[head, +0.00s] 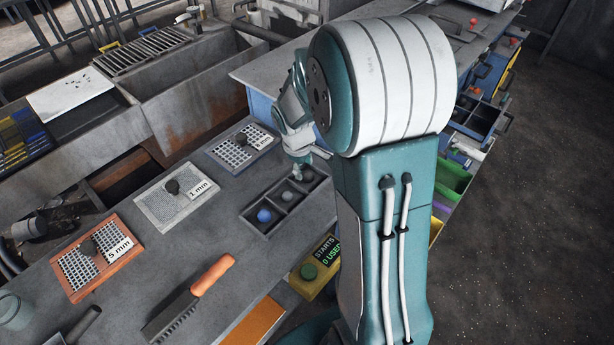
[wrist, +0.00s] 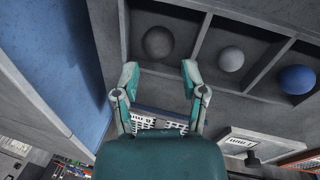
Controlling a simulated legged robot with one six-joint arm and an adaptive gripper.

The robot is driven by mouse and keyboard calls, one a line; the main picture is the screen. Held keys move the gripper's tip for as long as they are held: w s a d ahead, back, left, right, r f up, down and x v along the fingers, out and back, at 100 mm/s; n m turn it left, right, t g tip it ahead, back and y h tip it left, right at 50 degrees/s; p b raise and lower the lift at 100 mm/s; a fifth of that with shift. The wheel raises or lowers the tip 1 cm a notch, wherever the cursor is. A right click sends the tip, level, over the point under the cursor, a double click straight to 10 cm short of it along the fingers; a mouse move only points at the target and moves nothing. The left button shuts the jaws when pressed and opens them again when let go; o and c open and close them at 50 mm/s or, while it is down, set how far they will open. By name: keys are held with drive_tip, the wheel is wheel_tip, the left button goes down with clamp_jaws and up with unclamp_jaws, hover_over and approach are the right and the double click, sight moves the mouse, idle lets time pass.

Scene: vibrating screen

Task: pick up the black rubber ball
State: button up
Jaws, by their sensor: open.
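The black rubber ball, a dark grey-black sphere (wrist: 158,43), sits in an end compartment of a three-part tray (head: 262,235) on the bench. A lighter grey ball (wrist: 231,59) is in the middle compartment and also shows in the head view (head: 287,196). A blue ball (wrist: 297,79) is in the other end compartment and also shows in the head view (head: 264,216). My gripper (wrist: 160,78) is open and empty, its fingertips apart from the dark ball, which lies just beyond the gap between them. In the head view my gripper (head: 305,170) is over the tray's far end and largely hides that compartment.
Several mesh screens with black knobs lie left of the tray, including an orange-framed one (head: 72,262) and a 1 mm one (head: 155,212). An orange-handled brush (head: 190,300) lies in front. A yellow box with a green button (head: 309,271) is at the bench's near edge.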

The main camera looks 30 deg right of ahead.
sight(307, 173)
drive_tip(key=f, duration=0.2)
drive_tip(key=d+f, duration=0.1)
drive_tip(key=f, duration=0.1)
drive_tip(key=shift+d, duration=0.1)
drive_tip(key=c, duration=0.5)
